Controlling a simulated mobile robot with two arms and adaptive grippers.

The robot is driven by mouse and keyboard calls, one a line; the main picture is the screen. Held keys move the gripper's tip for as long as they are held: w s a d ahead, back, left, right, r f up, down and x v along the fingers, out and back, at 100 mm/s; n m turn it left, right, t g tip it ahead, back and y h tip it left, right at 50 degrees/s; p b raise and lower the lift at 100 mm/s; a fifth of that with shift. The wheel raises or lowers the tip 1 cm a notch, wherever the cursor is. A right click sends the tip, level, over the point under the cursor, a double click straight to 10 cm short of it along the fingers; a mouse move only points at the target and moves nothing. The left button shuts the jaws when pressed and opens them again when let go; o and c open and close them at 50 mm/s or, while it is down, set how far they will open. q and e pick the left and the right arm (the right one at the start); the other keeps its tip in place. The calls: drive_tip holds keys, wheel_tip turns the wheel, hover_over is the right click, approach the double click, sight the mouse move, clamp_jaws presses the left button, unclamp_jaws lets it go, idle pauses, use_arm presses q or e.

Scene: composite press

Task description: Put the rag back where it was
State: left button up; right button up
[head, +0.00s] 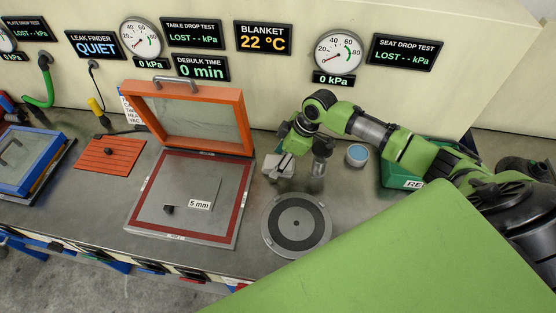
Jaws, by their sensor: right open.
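A small pale grey folded piece that looks like the rag (271,168) lies on the grey bench top, between the framed plate and a small bottle. My right gripper (284,160) is open right above it, its fingers pointing down and partly covering the rag. I cannot tell whether the fingers touch it. My left gripper is not in the head view.
A dark clear bottle (320,160) stands close right of the gripper, with a blue-topped tin (357,154) beyond. A round grey disc (297,224) lies in front. The orange-framed lid (239,103) stands open over the red-bordered plate (147,216). A green bin (400,182) sits right.

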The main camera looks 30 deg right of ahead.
drive_tip(key=b+v, duration=0.2)
drive_tip(key=v, duration=0.9)
drive_tip(key=shift+r, duration=0.25)
